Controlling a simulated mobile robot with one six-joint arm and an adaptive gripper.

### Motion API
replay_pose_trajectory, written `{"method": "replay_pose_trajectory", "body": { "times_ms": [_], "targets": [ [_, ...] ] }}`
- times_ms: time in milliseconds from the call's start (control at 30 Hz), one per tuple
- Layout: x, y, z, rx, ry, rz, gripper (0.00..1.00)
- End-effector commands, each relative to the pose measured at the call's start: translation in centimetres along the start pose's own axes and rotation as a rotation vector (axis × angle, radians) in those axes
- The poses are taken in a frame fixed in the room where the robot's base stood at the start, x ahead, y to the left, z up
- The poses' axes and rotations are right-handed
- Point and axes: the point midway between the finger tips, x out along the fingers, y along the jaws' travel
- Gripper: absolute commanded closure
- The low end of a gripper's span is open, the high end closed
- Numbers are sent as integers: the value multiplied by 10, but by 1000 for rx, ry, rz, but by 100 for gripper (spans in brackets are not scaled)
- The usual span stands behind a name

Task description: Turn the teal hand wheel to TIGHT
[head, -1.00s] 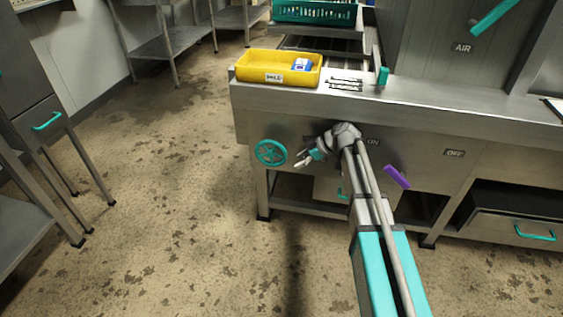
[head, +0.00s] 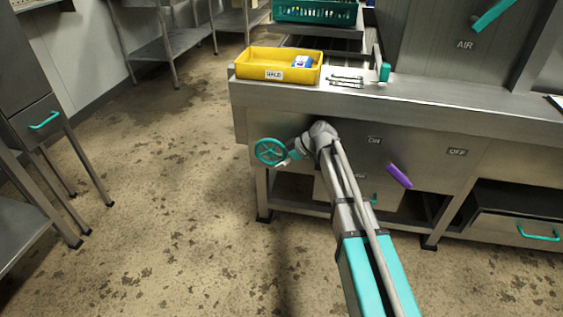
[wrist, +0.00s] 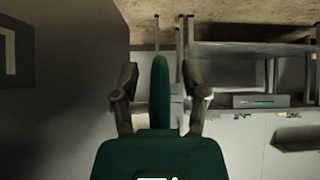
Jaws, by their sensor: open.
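The teal hand wheel (head: 270,151) is mounted on the front of the steel bench, at its left end. My gripper (head: 288,154) is at the right side of the wheel in the head view. In the wrist view my gripper (wrist: 160,98) is open, with one finger on each side of the wheel rim (wrist: 160,75), which shows edge-on as a dark teal strip. Gaps show between the rim and both fingers. No TIGHT mark is readable, and the wheel's right edge is partly hidden by my gripper in the head view.
A purple lever (head: 399,176) sits on the bench front to the right, near ON and OFF labels. A yellow tray (head: 247,68) with a small blue-and-white item (head: 302,62) stands on the bench top. The floor left of the bench is clear.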

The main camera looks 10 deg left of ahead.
Motion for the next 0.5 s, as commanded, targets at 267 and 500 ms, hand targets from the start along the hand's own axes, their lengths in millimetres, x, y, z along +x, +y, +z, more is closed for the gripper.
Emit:
{"method": "replay_pose_trajectory", "body": {
  "times_ms": [267, 500],
  "targets": [
    [0, 0, 0, 0, 0, 0, 77],
    [0, 0, 0, 0, 0, 0, 100]
  ]
}}
